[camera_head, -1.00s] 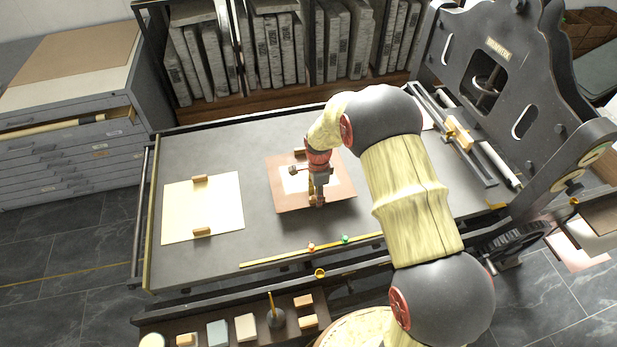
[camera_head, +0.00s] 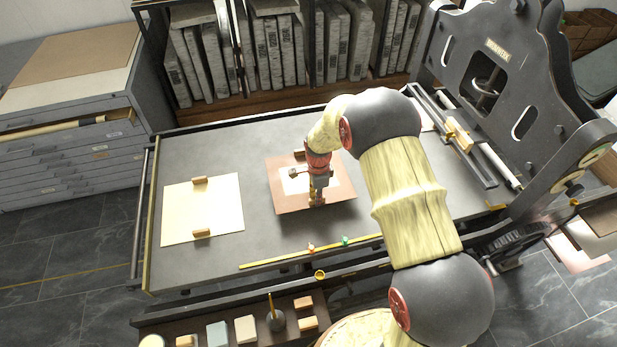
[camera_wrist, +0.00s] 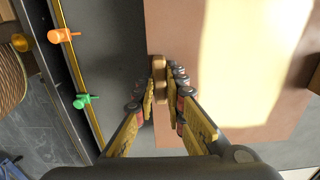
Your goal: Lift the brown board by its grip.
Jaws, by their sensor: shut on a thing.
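The brown board (camera_head: 340,193) lies on the grey press bed with a pale sheet (camera_head: 291,183) on its middle. It also fills the right of the wrist view (camera_wrist: 180,30). Its near wooden grip (camera_wrist: 159,77) sits at the board's edge, between the fingers. My gripper (camera_wrist: 160,88) points down and is shut on this grip. In the head view my gripper (camera_head: 317,200) is over the board's near edge. A second wooden grip (camera_head: 299,154) shows at the far edge, partly hidden by my arm.
A cream board (camera_head: 220,215) with two wooden grips lies at left on the bed (camera_head: 250,235). A yellow rule (camera_head: 275,259) with an orange pin (camera_head: 311,247) and a green pin (camera_head: 345,240) runs along the front. The press frame (camera_head: 500,75) stands at right.

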